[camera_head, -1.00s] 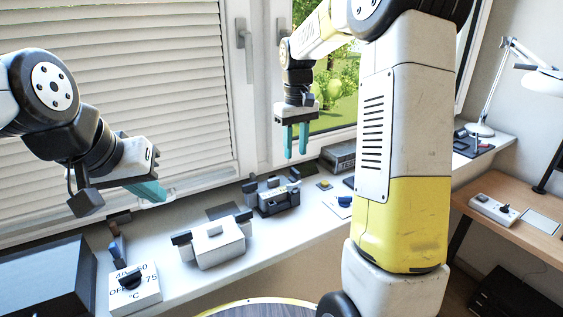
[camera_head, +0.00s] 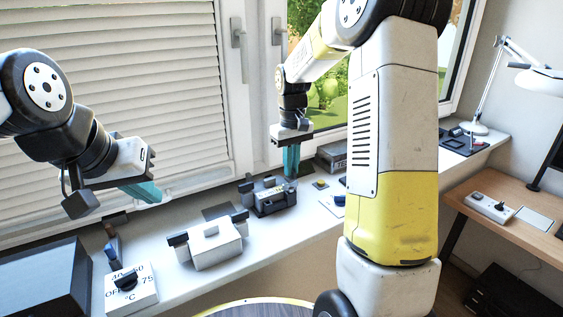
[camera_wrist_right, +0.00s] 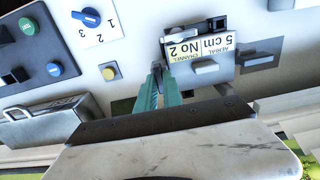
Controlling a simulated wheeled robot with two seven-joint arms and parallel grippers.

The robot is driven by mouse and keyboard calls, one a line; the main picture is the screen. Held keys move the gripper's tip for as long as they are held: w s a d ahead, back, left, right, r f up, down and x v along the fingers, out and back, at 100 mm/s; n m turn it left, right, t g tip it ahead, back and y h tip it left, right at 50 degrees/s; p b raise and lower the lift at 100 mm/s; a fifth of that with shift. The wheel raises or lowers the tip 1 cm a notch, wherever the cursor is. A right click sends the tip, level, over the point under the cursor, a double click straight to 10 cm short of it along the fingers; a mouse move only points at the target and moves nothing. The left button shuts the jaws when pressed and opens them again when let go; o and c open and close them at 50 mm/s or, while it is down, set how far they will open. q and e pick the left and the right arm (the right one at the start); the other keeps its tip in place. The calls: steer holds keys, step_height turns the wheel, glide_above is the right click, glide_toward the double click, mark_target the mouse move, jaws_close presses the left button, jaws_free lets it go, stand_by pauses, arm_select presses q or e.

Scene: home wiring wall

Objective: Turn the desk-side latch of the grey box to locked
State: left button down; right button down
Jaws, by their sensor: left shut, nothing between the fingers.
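The dark grey box (camera_head: 272,203) sits on the window sill with upright parts at its ends. Its label and front also show in the right wrist view (camera_wrist_right: 200,50). My right gripper (camera_head: 291,176) points down at the box's desk-side end. Its teal fingers are close together, and in the right wrist view (camera_wrist_right: 158,72) their tips sit around a small dark piece, apparently the desk-side latch, mostly hidden by them. The latch's setting cannot be read. My left gripper (camera_head: 152,194) is shut and empty above the sill at the left, away from the box.
A pale box with two dark latches (camera_head: 214,247) and a white dial panel (camera_head: 130,290) stand left along the sill. A metal case (camera_wrist_right: 45,118), a yellow button (camera_wrist_right: 109,74) and a blue knob panel (camera_wrist_right: 88,18) lie on the desk side. The desk (camera_head: 515,228) is at right.

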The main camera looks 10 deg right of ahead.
steer(key=shift+m, duration=0.4)
steer(key=m, duration=0.3)
steer(key=shift+m, duration=0.4)
steer(key=m, duration=0.4)
steer(key=shift+m, duration=0.3)
steer(key=m, duration=0.4)
steer(key=shift+m, duration=2.3)
steer(key=c, duration=1.5)
jaws_free()
